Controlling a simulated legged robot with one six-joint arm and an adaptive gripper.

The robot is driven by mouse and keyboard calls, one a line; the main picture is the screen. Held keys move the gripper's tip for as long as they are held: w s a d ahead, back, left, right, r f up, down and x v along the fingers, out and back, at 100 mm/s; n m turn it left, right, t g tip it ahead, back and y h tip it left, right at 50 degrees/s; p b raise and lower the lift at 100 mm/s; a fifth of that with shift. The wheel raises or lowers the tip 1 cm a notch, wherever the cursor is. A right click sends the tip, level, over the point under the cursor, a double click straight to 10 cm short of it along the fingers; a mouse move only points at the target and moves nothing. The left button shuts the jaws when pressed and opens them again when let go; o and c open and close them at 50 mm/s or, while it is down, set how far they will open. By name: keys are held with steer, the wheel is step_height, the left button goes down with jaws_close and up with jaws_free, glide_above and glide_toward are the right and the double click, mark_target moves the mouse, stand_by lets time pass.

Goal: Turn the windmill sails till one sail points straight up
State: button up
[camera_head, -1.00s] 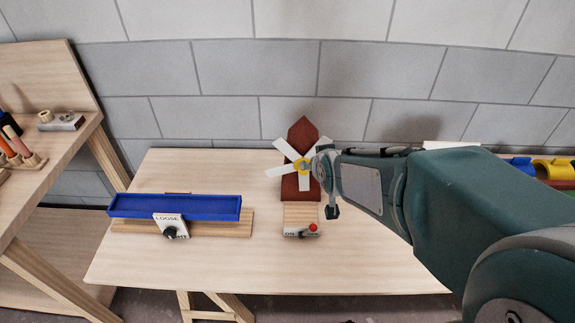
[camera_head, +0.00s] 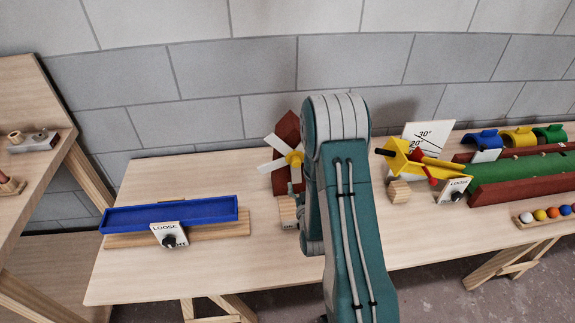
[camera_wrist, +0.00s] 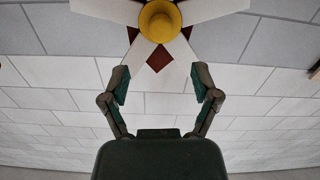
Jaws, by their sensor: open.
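The windmill has a dark red body (camera_head: 287,128), a yellow hub (camera_head: 294,158) and white sails (camera_head: 273,143). In the head view two sails show on the left, one slanting up and one slanting down; my arm hides the right side. In the wrist view the hub (camera_wrist: 160,20) is at the top edge, with several sails (camera_wrist: 215,9) spread around it and the red roof tip (camera_wrist: 160,59) below it, between two sails. My gripper (camera_wrist: 161,78) is open and empty, its fingers apart below the hub in the picture. Whether a fingertip touches a sail cannot be told.
A blue tray (camera_head: 170,214) with a LOOSE-marked knob plate (camera_head: 169,234) stands left of the windmill. A wooden block (camera_head: 288,212) below the windmill is partly hidden by my arm. A yellow pointer device (camera_head: 425,162) and a green lane (camera_head: 520,178) stand to the right.

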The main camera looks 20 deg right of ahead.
mark_target(296, 166)
steer(key=x, duration=1)
steer(key=shift+w+f, duration=0.1)
steer(key=shift+f, duration=0.1)
steer(key=shift+a, duration=0.1)
jaws_close()
